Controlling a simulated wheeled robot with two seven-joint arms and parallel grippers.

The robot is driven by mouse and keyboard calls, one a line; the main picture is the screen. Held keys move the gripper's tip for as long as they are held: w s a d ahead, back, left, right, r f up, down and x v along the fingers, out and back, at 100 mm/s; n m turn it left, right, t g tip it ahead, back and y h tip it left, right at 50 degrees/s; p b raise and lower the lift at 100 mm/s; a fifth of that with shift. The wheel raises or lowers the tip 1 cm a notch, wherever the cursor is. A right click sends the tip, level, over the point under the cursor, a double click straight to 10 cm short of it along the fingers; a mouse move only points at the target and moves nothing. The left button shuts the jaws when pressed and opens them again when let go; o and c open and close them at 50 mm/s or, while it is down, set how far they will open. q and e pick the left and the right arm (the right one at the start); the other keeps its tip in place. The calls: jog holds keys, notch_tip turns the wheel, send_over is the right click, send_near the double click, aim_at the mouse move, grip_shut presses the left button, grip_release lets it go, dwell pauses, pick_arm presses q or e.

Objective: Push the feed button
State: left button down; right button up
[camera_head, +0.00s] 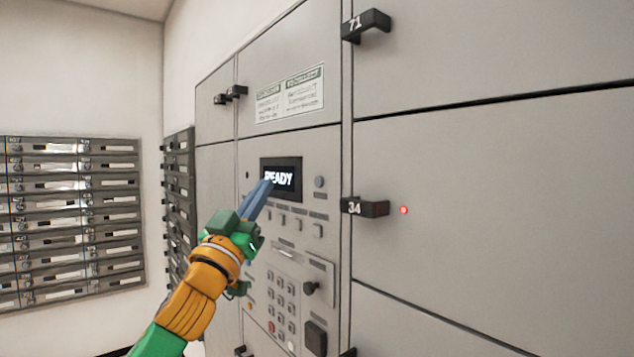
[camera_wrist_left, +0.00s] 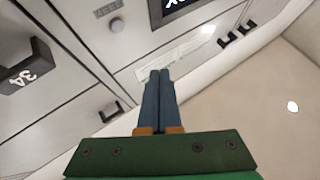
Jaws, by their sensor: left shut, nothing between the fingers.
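The grey control panel (camera_head: 305,150) is on the locker wall in the head view. Its black screen (camera_head: 297,166) reads READY, and part of the screen shows in the left wrist view (camera_wrist_left: 185,10). A row of small buttons (camera_head: 290,217) sits below the screen; I cannot read their labels, so I cannot tell which is the feed button. My left gripper (camera_head: 268,184) is shut and empty, its blue fingers overlapping the screen's lower left corner in the head view. The fingers also show in the left wrist view (camera_wrist_left: 159,75). I cannot tell whether they touch the panel. My right gripper is not in view.
A keypad (camera_head: 280,305) and a dark knob (camera_head: 310,288) are lower on the panel. Handles marked 34 (camera_head: 364,207) and 71 (camera_head: 366,25) stick out to the right. Mailboxes (camera_head: 70,215) line the left wall.

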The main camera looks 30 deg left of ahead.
aim_at(320, 182)
pick_arm(q)
jog(key=w+d+p, duration=0.2)
jog(key=w+d, duration=0.1)
jog(key=w, duration=0.4)
jog(key=shift+w+d, duration=0.2)
jog(key=shift+w, duration=0.2)
dwell(1.6)
jog(key=shift+w+d, duration=0.15)
jog(key=shift+w, duration=0.2)
jog(key=shift+w+d, duration=0.15)
jog(key=shift+w, duration=0.2)
dwell(0.8)
jog(key=shift+s+a, duration=0.35)
jog(key=shift+s, duration=0.35)
jog(key=shift+s, duration=0.1)
